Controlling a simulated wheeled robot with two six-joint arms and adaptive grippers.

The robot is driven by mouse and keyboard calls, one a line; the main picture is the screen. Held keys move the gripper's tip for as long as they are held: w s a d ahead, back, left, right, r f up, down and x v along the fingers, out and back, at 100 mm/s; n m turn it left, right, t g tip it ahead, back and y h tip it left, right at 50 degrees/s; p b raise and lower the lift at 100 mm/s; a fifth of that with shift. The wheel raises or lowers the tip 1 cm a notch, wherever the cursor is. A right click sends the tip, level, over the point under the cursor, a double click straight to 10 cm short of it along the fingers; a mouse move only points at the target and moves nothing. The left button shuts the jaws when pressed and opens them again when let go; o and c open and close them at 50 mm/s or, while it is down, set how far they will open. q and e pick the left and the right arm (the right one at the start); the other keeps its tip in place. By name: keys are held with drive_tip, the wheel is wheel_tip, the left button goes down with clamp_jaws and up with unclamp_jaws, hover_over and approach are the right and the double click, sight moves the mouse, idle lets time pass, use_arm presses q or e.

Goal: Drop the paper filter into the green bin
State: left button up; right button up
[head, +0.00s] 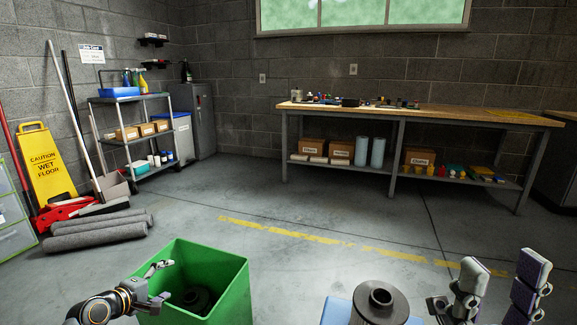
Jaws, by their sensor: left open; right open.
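The green bin (228,290) stands open at the bottom, left of centre. A dark round piece (193,299) with a raised hub lies inside it; I cannot tell if it is the paper filter. My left gripper (164,283) is open and empty at the bin's left side, its fingers reaching over the rim. My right gripper (502,282) is open at the bottom right, fingers up, with nothing seen between them. No piece that I can clearly tell as a paper filter shows elsewhere.
A dark grey hub-shaped piece (380,300) sits on a blue surface (337,313) between bin and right gripper. Rolled grey mats (100,233), a wet floor sign (46,165) and a shelf cart (132,142) stand left. A workbench (430,115) is at the back. The middle floor is clear.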

use_arm(q)
drive_tip(key=shift+f, duration=0.1)
drive_tip(key=v, duration=0.7)
drive_tip(key=shift+s+r, duration=0.2)
drive_tip(key=shift+r, duration=0.05)
drive_tip(key=shift+a, duration=0.1)
